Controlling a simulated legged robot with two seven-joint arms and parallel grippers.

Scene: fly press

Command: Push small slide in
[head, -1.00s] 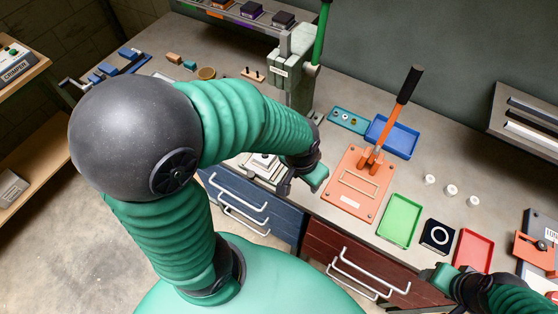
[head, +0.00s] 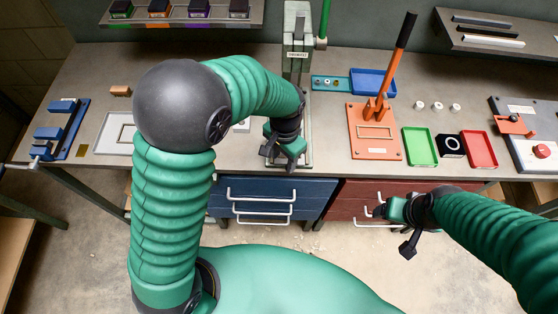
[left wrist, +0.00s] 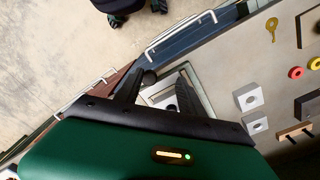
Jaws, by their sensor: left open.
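The grey-green fly press (head: 298,48) stands at the back of the bench, its green lever upright on the right. Its pale base (head: 303,158) reaches toward the bench's front edge, partly behind my left gripper (head: 280,158). That gripper is open and empty, pointing down over the front of the base. In the left wrist view, a pale plate with a dark round spot (left wrist: 168,104) shows between the open fingers (left wrist: 167,78); I cannot tell whether it is the small slide. My right gripper (head: 393,230) looks open and empty, in front of the red drawers.
An orange lever press (head: 375,140) stands right of the fly press, with green (head: 420,147) and red (head: 480,150) trays beyond. Blue drawers (head: 275,200) lie below the left gripper. A blue vise-like fixture (head: 62,128) stands far left.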

